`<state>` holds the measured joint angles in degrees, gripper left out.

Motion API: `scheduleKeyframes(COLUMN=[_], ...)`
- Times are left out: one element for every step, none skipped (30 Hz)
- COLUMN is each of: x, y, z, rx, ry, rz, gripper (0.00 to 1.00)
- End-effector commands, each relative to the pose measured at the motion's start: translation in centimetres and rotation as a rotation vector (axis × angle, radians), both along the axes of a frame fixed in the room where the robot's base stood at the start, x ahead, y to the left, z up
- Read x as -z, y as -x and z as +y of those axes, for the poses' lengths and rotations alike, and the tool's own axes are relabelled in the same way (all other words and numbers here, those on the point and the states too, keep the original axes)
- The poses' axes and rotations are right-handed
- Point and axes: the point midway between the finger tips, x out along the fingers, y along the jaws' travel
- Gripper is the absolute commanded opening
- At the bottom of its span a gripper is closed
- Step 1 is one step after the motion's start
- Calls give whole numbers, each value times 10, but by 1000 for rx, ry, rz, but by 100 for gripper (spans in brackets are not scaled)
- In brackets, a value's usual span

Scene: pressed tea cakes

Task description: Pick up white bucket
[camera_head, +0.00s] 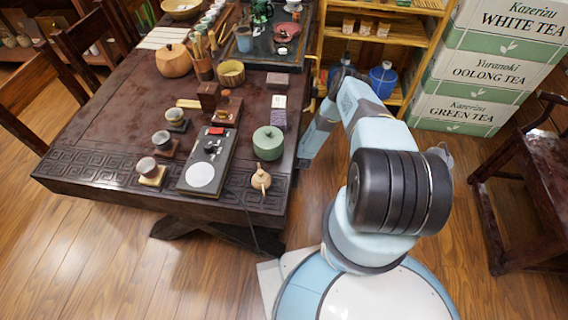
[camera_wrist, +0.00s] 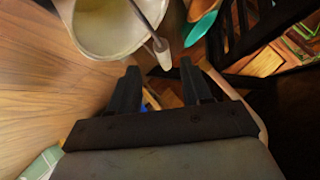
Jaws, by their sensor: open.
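The white bucket (camera_wrist: 92,48) shows large at the top left of the wrist view, cut off by the frame edge. I look into its pale inside. A thin grey bar with a white grip (camera_wrist: 162,52) reaches from it toward the middle. My gripper (camera_wrist: 160,76) is open, with two dark fingers apart and nothing held between them. The bucket is beyond the fingertips and mostly to their left. I cannot tell the exact gap. I cannot make out the white bucket in the head view, where my arm covers part of the floor and shelf.
A teal container (camera_wrist: 201,28) is right of the white bucket. In the head view, a blue vessel (camera_head: 382,80) stands by the wooden shelf (camera_head: 402,38). The dark tea table (camera_head: 105,130) is left of my arm. Tea boxes (camera_head: 468,112) and a dark chair (camera_head: 525,200) are right.

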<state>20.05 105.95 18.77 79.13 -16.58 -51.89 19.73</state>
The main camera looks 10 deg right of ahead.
Motion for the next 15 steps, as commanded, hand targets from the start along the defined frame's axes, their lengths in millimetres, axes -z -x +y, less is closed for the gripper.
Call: scheduleKeyframes(x=[2,3,5,7,8,10,13,15,17,19,20,21,22,23,23], y=[-4,-7,-12,-16,-20,-26,-28,-30,-34,-36,-38,-40,-41,-42,-43], z=[1,2,2,3,3,4,4,5,5,5,5,5,5,5,5], rx=[-1,0,-1,-1,-1,-1,-1,-1,-1,-1,-1,-1,-1,-1,-1], ry=[-1,0,-1,-1,0,0,0,0,1,1,1,0,0,0,0], rz=[-1,-1,-2,-2,-2,-3,-1,-1,-1,-1,-1,-1,-1,-1,-1], gripper=[49,49,49,49,49,49,49,49,49,49,49,49,49,49,49])
